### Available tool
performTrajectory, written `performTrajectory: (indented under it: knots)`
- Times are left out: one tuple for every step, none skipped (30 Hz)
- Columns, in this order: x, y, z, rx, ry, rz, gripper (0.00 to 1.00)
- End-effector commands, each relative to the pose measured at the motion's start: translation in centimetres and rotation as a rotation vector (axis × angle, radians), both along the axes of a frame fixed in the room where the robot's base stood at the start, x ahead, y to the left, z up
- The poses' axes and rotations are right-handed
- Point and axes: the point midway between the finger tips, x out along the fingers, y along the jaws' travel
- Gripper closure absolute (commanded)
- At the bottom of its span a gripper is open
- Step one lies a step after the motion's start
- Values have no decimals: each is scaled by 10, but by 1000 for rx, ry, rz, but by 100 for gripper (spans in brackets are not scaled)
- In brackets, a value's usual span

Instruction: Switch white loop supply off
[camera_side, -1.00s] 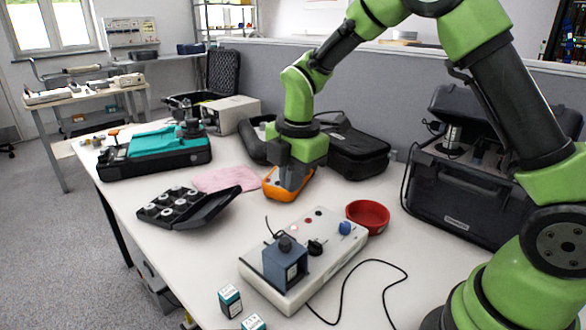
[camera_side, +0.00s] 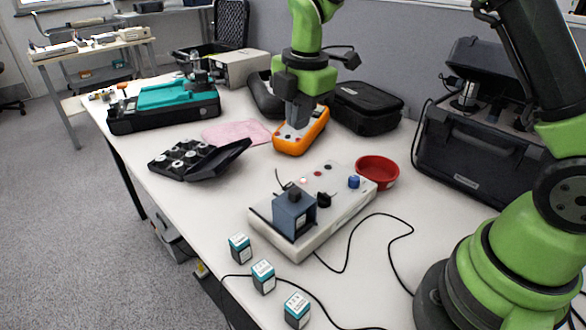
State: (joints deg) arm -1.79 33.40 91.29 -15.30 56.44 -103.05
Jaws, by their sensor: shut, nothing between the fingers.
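A white box (camera_side: 345,212), which I take to be the loop supply, lies on the table in front of my arm. Its top carries a blue knob (camera_side: 354,182), a black knob (camera_side: 323,199) and a small pinkish-red spot (camera_side: 303,181) that looks bright. A dark blue block (camera_side: 293,217) stands on its near end. My gripper (camera_side: 297,122) is shut and empty, pointing down at an orange handheld meter (camera_side: 287,146) behind the white box. The fingers hide part of the meter's face; I cannot tell whether they touch it.
A red bowl (camera_side: 378,175) stands right of the white box. A black tray of discs (camera_side: 190,158), a pink cloth (camera_side: 236,132) and a teal-topped case (camera_side: 165,107) lie left. Several small boxes (camera_side: 263,277) line the front edge. A black cable (camera_side: 345,258) crosses the front.

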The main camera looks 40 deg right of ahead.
Motion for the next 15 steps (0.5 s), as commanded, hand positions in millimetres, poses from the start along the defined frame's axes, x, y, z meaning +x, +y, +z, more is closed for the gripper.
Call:
performTrajectory:
  knots:
    - [0,0,0,0,0,0,100]
    - [0,0,-1,0,0,0,100]
    - [0,0,-2,0,1,0,100]
    - [0,0,-4,0,1,0,100]
    - [1,0,-7,-1,2,1,100]
    - [1,0,-11,-1,3,0,100]
    - [2,0,-15,-1,3,1,100]
    - [2,0,-20,-1,5,1,100]
    - [2,0,-27,0,6,1,100]
    - [3,0,-33,0,6,1,100]
    - [4,0,-39,0,7,0,100]
    - [5,0,-48,-1,7,0,100]
    - [5,0,-54,-1,7,1,100]
    - [6,0,-61,0,7,1,100]
    - [7,0,-70,0,6,0,100]
